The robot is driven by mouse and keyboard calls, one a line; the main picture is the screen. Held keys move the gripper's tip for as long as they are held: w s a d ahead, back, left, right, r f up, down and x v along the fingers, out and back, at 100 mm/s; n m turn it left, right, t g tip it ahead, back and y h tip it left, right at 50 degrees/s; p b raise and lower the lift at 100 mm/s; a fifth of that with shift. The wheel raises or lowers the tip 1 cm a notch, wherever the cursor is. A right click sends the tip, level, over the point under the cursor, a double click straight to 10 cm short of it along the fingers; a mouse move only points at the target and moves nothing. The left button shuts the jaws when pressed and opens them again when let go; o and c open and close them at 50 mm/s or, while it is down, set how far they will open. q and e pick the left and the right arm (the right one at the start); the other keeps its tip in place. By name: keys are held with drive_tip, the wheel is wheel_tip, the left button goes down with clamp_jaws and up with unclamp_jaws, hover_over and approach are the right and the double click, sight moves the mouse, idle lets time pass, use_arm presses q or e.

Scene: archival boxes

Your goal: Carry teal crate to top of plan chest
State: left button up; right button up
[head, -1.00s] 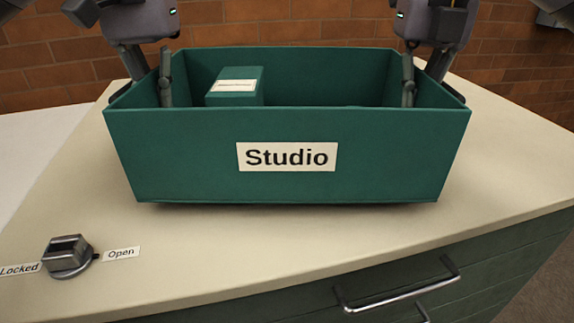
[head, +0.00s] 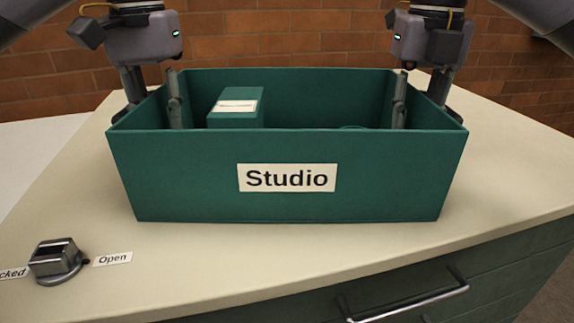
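The teal crate (head: 200,190), labelled "Studio", rests upright on the cream top of the plan chest (head: 80,210). A smaller teal box (head: 233,118) with a white label stands inside it at the left, and the edge of another teal item shows low at the right. My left gripper (head: 150,110) straddles the crate's left wall, one finger inside and one outside, spread apart from the wall. My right gripper (head: 425,110) straddles the right wall the same way, also spread. The lower fingertips inside are hidden by the front wall.
A metal knob (head: 56,262) with "Locked" and "Open" labels sits on the top at front left. A drawer handle (head: 415,300) is on the chest's green front. A brick wall (head: 290,40) stands behind. The chest top is clear to the crate's right.

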use_arm(q)
drive_tip(key=shift+r, duration=0.15)
use_arm(e)
drive_tip(key=shift+r, duration=0.15)
